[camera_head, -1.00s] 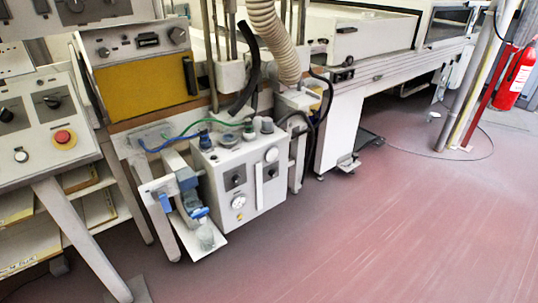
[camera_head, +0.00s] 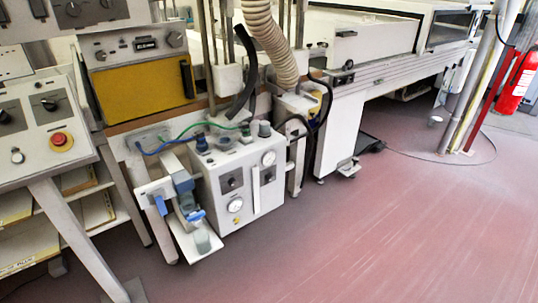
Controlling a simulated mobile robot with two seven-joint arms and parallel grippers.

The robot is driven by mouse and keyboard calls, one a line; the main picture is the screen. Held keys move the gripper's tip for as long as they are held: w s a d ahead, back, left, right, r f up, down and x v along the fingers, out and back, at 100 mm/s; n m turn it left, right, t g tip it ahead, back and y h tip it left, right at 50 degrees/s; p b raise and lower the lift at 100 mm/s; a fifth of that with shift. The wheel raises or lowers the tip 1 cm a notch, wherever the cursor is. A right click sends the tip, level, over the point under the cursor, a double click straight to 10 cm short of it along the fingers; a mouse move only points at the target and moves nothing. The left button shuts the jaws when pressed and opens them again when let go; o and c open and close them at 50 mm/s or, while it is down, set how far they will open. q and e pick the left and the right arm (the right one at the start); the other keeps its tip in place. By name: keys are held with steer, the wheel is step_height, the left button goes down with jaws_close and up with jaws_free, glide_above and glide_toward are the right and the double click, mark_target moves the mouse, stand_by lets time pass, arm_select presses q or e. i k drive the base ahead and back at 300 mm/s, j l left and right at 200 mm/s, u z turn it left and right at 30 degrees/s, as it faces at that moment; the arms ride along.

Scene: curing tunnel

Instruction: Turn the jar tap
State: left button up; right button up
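A small clear jar (camera_head: 202,241) stands on a pale plate low in front of the white control box. Blue and grey fittings (camera_head: 193,213) sit just above and behind it. A separate blue lever (camera_head: 160,205) hangs at the left of them on a white bracket. At this size I cannot tell for certain which blue part is the jar tap, or how it is turned. Neither of my grippers is in view.
The white control box (camera_head: 240,190) with gauges and knobs stands right of the jar. A slanted panel with a red button (camera_head: 60,140) and its leg stand at left. A corrugated hose (camera_head: 272,45) hangs above. Open reddish floor (camera_head: 370,240) lies in front and right.

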mark_target(196, 216)
steer(key=i+j+u, duration=0.2)
steer(key=i+j, duration=0.65)
steer(key=j, duration=0.1)
